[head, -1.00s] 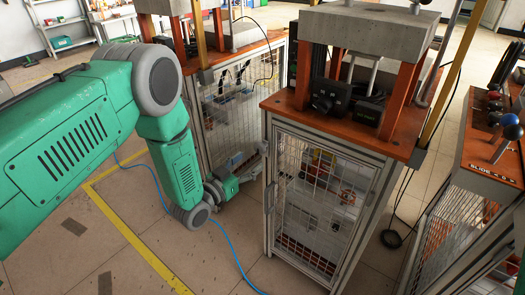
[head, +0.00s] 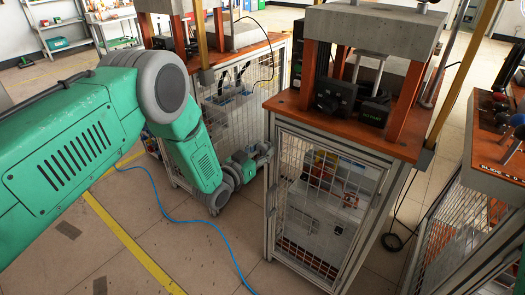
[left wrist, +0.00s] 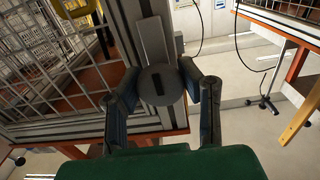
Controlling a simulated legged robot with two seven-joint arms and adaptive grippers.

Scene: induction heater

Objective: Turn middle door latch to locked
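The middle cabinet's mesh door (head: 318,205) stands closed, facing me in the head view. My left gripper (head: 264,153) is at the left front post of this cabinet, at about mid-height. In the left wrist view, a round dark grey disc with a black slot (left wrist: 162,88), which looks like the latch, sits against the metal frame. My left gripper (left wrist: 160,72) has its two fingers apart, one on each side of the disc. I cannot tell whether they touch it. The latch itself is not clear in the head view. My right gripper is not in view.
Another mesh cabinet (head: 232,112) stands close behind my left arm, with a narrow gap to the middle one. A third cabinet (head: 478,170) with ball-topped levers is on the right. A blue cable (head: 212,226) lies on the open floor at the front left.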

